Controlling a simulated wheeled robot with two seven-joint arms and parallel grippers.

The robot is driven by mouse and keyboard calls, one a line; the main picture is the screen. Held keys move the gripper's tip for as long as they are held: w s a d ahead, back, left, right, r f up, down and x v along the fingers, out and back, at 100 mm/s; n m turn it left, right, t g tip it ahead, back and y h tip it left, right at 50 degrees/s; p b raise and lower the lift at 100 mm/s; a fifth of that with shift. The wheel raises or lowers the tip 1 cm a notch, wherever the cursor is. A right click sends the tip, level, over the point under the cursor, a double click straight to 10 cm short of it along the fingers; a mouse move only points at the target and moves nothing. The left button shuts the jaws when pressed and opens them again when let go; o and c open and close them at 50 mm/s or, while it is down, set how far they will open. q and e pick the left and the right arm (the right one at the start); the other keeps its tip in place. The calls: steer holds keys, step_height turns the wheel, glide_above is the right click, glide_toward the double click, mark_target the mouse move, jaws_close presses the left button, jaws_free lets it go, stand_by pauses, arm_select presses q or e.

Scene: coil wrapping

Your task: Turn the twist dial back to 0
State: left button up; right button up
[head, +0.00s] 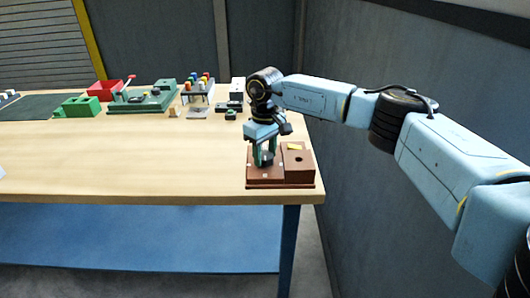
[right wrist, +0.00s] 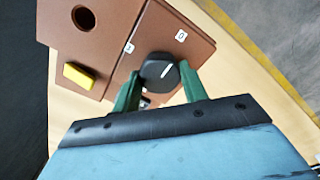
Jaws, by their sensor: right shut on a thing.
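The twist dial is a black round knob (right wrist: 158,77) with a white pointer line, on a brown box (right wrist: 178,22). In the right wrist view, the pointer line slants up and right, roughly toward a white label (right wrist: 181,35) that seems to read 0. Another white label (right wrist: 129,48) is left of the knob; its mark is too small to read surely. My right gripper (right wrist: 160,88) has its green fingers shut on the knob from two sides. In the head view my right gripper (head: 264,160) points down onto the brown box (head: 265,183). My left gripper is out of view.
The box's other block has a round hole (right wrist: 84,18) and a yellow piece (right wrist: 78,76). The box stands at the table's (head: 130,165) front right corner. A green fixture (head: 145,98), red bin (head: 108,92) and peg rack (head: 198,88) stand at the back. The table's middle is clear.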

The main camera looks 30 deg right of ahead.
mark_target(265, 155)
steer(key=o, duration=1)
steer(key=shift+r, duration=0.1)
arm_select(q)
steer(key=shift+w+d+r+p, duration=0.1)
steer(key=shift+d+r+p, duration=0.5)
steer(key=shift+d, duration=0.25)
arm_select(e)
step_height(265, 155, up, 13)
steer(key=shift+r, duration=0.15)
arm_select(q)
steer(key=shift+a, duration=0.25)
